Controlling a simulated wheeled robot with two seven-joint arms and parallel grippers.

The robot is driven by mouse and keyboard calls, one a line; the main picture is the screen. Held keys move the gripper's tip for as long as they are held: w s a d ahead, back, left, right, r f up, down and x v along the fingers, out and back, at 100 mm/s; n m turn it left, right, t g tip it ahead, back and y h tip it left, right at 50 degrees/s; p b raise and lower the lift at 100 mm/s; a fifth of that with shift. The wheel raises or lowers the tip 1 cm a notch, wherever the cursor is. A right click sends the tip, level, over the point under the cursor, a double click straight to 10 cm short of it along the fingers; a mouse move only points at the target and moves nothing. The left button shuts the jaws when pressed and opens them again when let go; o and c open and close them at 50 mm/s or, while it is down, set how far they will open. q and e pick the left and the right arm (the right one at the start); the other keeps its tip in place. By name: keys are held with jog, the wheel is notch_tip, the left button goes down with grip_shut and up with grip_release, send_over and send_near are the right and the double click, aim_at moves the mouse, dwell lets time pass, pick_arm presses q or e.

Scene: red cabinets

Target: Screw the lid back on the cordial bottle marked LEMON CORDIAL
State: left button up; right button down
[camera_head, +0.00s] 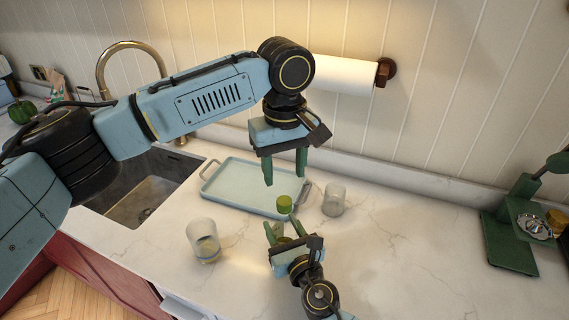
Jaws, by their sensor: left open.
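A small green lid-like cylinder (284,205) shows near the tray's front right edge; I cannot tell whether it rests there or sits on something. My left gripper (285,176) is open, pointing down above and behind it in the picture, with nothing between its green fingers. My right gripper (284,229) is just in front of the green cylinder, its green fingers apart. Something small and brownish shows low between those fingers, too small to identify. I cannot make out the cordial bottle or any LEMON CORDIAL label.
A pale blue tray (236,187) lies behind the grippers. The sink (150,188) is at left, a paper roll (345,74) on the wall. A green machine (512,228) stands far right; the counter before it is clear.

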aim_at(284, 200)
pick_arm(q)
notch_tip(284, 200, down, 7)
jog(key=shift+f, duration=0.2)
dwell(0.3)
jog(key=c, duration=1)
jog(key=m, duration=0.6)
jog(key=shift+m, duration=0.4)
jog(key=shift+c, duration=0.2)
jog(key=m, duration=1.7)
jog(key=shift+m, duration=0.4)
jog(key=o, duration=1.1)
jog(key=shift+o, duration=0.2)
